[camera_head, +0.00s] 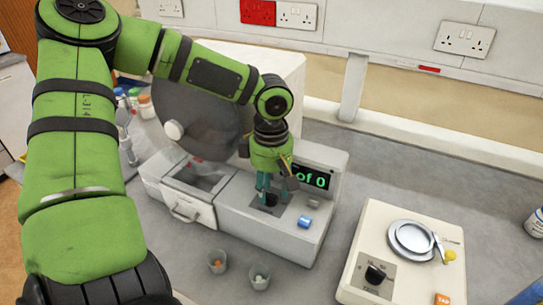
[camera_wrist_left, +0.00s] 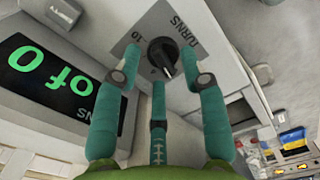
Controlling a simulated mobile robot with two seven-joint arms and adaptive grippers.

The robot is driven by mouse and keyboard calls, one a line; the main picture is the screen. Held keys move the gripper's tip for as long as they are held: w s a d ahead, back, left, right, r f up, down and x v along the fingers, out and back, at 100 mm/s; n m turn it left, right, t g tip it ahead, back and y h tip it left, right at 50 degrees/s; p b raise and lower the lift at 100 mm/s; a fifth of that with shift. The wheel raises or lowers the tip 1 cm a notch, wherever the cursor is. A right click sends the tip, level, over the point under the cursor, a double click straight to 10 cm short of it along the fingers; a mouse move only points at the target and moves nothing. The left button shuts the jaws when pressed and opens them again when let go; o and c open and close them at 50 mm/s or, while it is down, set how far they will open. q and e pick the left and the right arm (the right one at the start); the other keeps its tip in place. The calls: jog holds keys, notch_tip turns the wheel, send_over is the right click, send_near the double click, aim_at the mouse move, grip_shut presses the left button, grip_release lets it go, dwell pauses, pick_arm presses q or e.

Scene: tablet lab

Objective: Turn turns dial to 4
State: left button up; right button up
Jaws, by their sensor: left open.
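The turns dial is a black knob with a pointer on a grey plate; in the left wrist view the turns dial (camera_wrist_left: 163,56) sits beside the printed words TURNS and 10. My left gripper (camera_head: 274,190) reaches down over the machine (camera_head: 255,226) that bears the dial. In the left wrist view my left gripper (camera_wrist_left: 160,72) is open, with its teal fingers spread around the dial's sides; whether they touch it I cannot tell. In the head view the fingers mostly hide the dial. A dark display (camera_head: 312,177) reads "of 0" in green, its left part hidden. My right gripper is not in view.
A blue button (camera_head: 305,221) is right of the dial. A second device (camera_head: 440,277) with a black knob (camera_head: 376,274) and a metal pan (camera_head: 413,238) stands at right. Two small cups (camera_head: 217,262) (camera_head: 260,277) stand in front.

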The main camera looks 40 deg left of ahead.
pick_arm(q)
grip_shut()
jog(key=shift+d+m, duration=0.1)
jog(key=shift+m, duration=0.3)
jog(key=m+p, duration=0.1)
jog(key=m, duration=0.2)
jog(key=shift+m+p, duration=0.3)
jog(key=shift+p, duration=0.05)
jog(key=m+p, duration=0.1)
jog(key=m, duration=0.3)
jog(key=shift+d, duration=0.15)
jog(key=shift+m, duration=0.7)
